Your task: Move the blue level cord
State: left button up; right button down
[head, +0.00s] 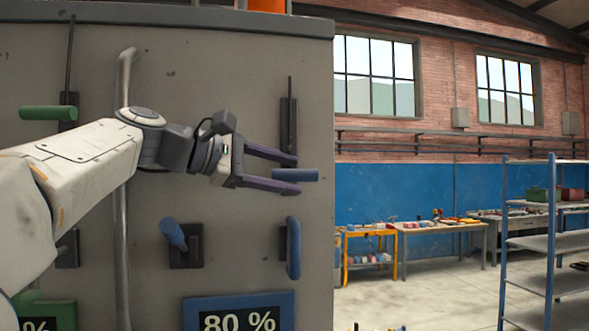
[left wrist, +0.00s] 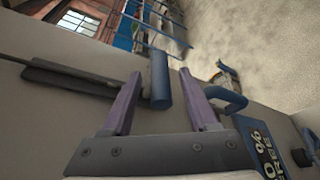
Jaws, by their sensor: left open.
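The blue level cord's handle (head: 310,175) is a short blue bar at the panel's right side, below a dark upright slot (head: 289,125) with a thin dark line above it. My left gripper (head: 297,173) is open, its two purple fingers reaching to the handle, one above and one below. In the left wrist view the blue handle (left wrist: 161,82) lies between the spread fingers of my left gripper (left wrist: 160,75), closer to one finger, with a gap to the other. I cannot tell whether it touches. My right gripper is not in view.
The grey panel (head: 230,70) also bears a blue lever (head: 173,234), a blue loop handle (head: 293,248) below the cord, and a blue-framed "80 %" sign (head: 190,318). A green handle (head: 48,113) and an upright pipe (head: 123,230) are at left.

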pick_arm(q)
jog(key=shift+x, duration=1.2)
grip_shut()
jog(key=shift+f, duration=0.1)
dwell(0.5)
